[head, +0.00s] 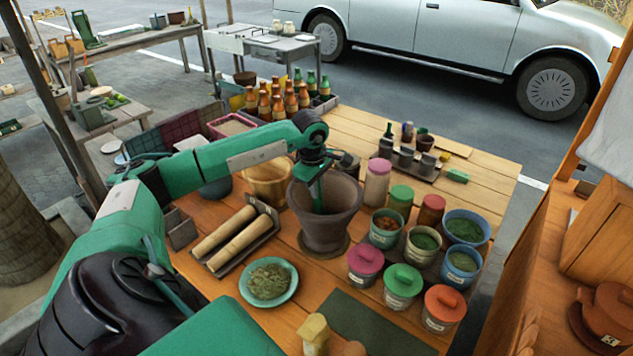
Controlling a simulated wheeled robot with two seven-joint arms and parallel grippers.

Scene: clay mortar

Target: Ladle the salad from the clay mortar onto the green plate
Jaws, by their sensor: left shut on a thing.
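The clay mortar (325,222) stands upright on the wooden table, a brown-grey bowl with a wide rim. My left gripper (314,162) is above the mortar's opening, pointing down. It is shut on what looks like the ladle; a green upright part (316,192) runs down into the mortar. The ladle's bowl end and any salad in the mortar are hidden by the rim. The green plate (293,290) lies on the table in front of and left of the mortar, with a heap of chopped greens (268,280) on it. My right gripper is not in view.
A tray with two rolled tubes (233,232) lies left of the mortar. Tubs with coloured lids (403,282) and open spice tubs (422,242) crowd the right. A wooden bowl (268,182) and bottles (285,98) stand behind. A dark green mat (365,322) lies at the front.

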